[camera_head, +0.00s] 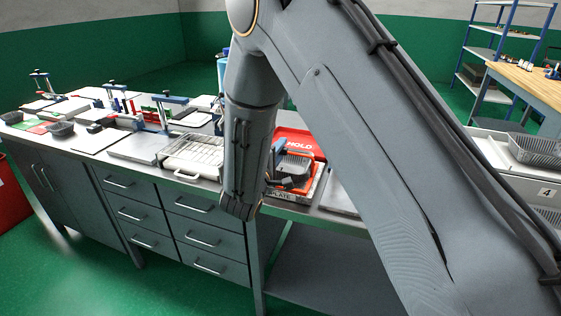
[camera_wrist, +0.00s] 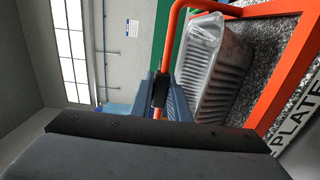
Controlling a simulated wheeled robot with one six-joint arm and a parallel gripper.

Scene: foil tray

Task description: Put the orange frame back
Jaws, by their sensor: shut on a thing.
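The orange frame (camera_wrist: 288,82) shows in the wrist view as a flat orange border with a thin bent orange bar at its left. My gripper (camera_wrist: 160,92) is shut on that bar, with a dark pad against it between blue fingers. The ribbed silver foil tray (camera_wrist: 212,65) is beside the bar, inside the orange outline, over a speckled grey surface. In the head view the foil tray (camera_head: 294,166) is partly behind my arm, and my gripper is low beside it. I cannot tell whether the frame touches the surface below it.
A red panel marked HOLD (camera_head: 300,143) lies behind the tray, and a label ending in PLATE (camera_head: 308,196) is at the bench front. A wire rack (camera_head: 195,152) is left of my arm. Clamp stands crowd the bench's left. A ribbed grey tray (camera_head: 535,150) is at right.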

